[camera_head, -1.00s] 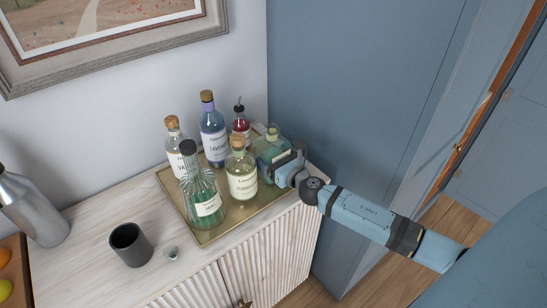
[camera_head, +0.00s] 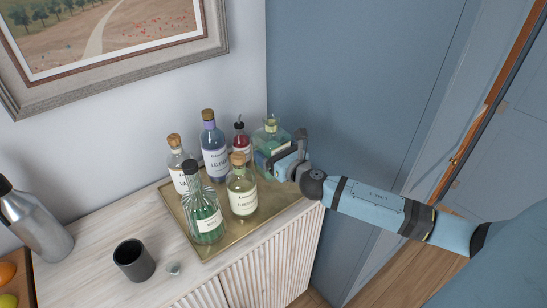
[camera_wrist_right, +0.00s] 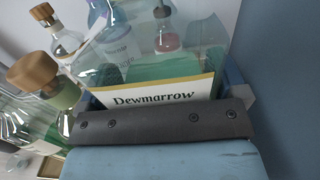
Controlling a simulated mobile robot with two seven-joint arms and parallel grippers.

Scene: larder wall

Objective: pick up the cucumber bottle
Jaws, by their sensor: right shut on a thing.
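My right gripper (camera_head: 284,161) is shut on a wide clear glass bottle with green liquid (camera_head: 271,134), at the right end of the gold tray (camera_head: 230,231). In the right wrist view this bottle (camera_wrist_right: 150,70) has a white label reading "Dewmarrow"; I cannot read the word cucumber on it. It appears raised above the tray. The gripper hides part of its body. My left gripper is not in view.
Close left of the held bottle stand a corked pale bottle (camera_head: 242,196), a lavender bottle (camera_head: 214,143), a small red bottle (camera_head: 241,144), a corked clear bottle (camera_head: 176,157) and a ribbed green bottle (camera_head: 205,222). A dark cup (camera_head: 133,262) stands front left. A blue wall (camera_head: 360,80) is at right.

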